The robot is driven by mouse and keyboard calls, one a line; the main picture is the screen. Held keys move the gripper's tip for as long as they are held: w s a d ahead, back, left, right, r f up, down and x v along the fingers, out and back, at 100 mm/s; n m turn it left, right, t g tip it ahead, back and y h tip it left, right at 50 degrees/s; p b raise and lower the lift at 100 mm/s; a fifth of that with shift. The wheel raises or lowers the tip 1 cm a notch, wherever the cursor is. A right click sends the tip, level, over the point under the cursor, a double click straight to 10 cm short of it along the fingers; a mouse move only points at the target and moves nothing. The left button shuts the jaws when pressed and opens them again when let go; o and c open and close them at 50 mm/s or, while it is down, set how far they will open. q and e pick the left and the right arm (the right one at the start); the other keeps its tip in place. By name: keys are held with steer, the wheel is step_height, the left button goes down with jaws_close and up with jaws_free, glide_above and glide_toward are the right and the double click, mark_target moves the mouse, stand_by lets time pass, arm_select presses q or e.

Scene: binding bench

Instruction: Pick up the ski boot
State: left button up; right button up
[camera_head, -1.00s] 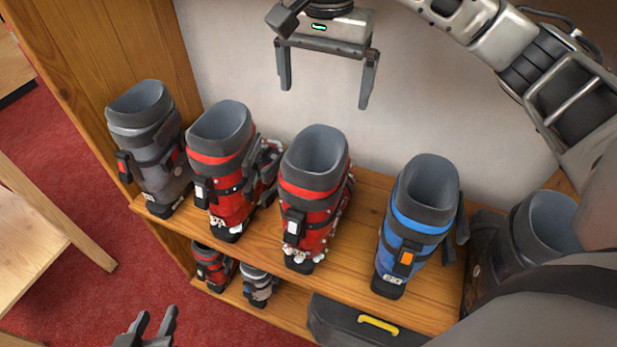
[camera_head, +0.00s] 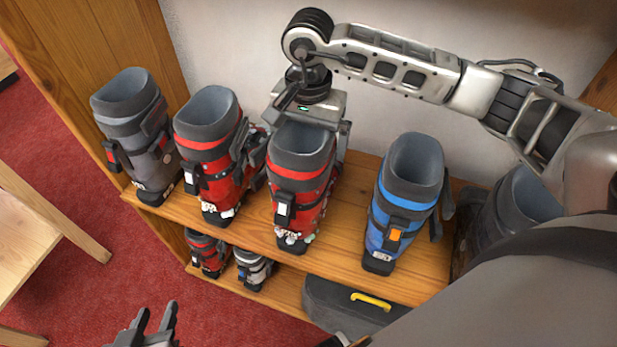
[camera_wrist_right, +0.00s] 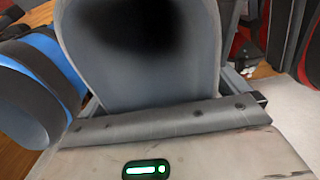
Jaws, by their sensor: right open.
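Several ski boots stand upright on the wooden shelf. A red and grey boot (camera_head: 300,185) stands in the middle, a second red boot (camera_head: 208,165) and a grey boot (camera_head: 135,130) to its left, and a blue boot (camera_head: 400,205) to its right. My right gripper (camera_head: 307,135) is open, at the back of the middle red boot's cuff, its fingers on either side, partly hidden. In the right wrist view the cuff (camera_wrist_right: 140,60) fills the space before the palm; contact is unclear. My left gripper (camera_head: 154,322) is open and empty at the lower left, away from the boots.
A dark boot (camera_head: 520,205) stands at the right, partly behind my arm. Smaller boots (camera_head: 205,252) and a dark case with a yellow handle (camera_head: 370,301) are on the lower shelf. A wooden side panel (camera_head: 90,60) bounds the left; a pale wall is behind.

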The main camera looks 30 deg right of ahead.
steer(key=shift+f, duration=0.4)
steer(key=c, duration=1.6)
steer(key=shift+w+r, duration=0.1)
steer(key=shift+c, duration=0.6)
steer(key=shift+r, duration=0.1)
